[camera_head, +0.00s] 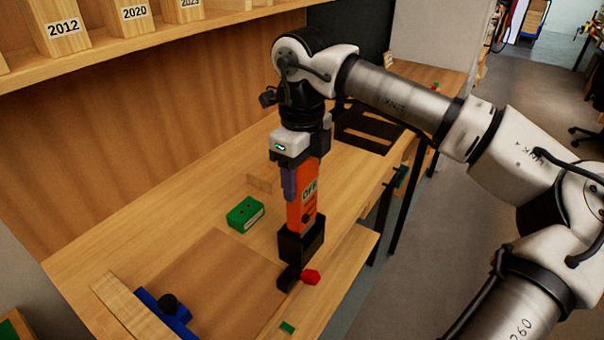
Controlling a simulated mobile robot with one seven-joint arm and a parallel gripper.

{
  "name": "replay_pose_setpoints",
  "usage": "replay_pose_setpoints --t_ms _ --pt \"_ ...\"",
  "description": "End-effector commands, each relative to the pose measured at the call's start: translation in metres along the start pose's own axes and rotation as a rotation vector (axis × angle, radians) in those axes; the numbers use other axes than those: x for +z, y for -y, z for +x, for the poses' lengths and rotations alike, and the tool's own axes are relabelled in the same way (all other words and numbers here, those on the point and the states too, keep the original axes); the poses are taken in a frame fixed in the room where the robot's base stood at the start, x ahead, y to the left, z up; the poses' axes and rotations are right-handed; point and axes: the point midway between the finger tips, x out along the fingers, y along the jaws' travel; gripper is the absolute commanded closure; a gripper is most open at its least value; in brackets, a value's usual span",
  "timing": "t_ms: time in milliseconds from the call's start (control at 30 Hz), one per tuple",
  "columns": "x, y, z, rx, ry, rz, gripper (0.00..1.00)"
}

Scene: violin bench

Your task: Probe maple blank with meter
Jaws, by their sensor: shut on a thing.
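My gripper (303,166) points down over the bench and is shut on an orange meter (308,206), which is upright. A small label on the meter's face reads OFF. The meter's lower end is at a black box-like holder (301,244); I cannot tell whether it is seated in it or just in front of it. Pale wood blanks with year labels, 2012 (65,28) and 2020 (134,14), stand on the shelf at upper left. A pale wood strip (130,308) lies at lower left beside a blue clamp (165,308). I cannot tell which piece is the maple blank.
A green box (245,213) sits left of the meter. A red piece (311,277) and a dark piece (288,279) lie in front of the holder. A small wood block (262,181) is behind. The brown board (205,280) is mostly clear. A dark slotted rack (366,130) is farther back.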

Motion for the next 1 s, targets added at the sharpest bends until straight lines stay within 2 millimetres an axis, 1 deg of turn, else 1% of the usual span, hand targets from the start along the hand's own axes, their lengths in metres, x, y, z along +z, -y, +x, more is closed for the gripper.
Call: replay_pose_setpoints --t_ms 467,1000 --pt "0.0 0.0 0.001 -0.001 0.0 0.0 0.72" --pt "0.0 0.0 0.017 0.0 0.001 0.0 0.72"
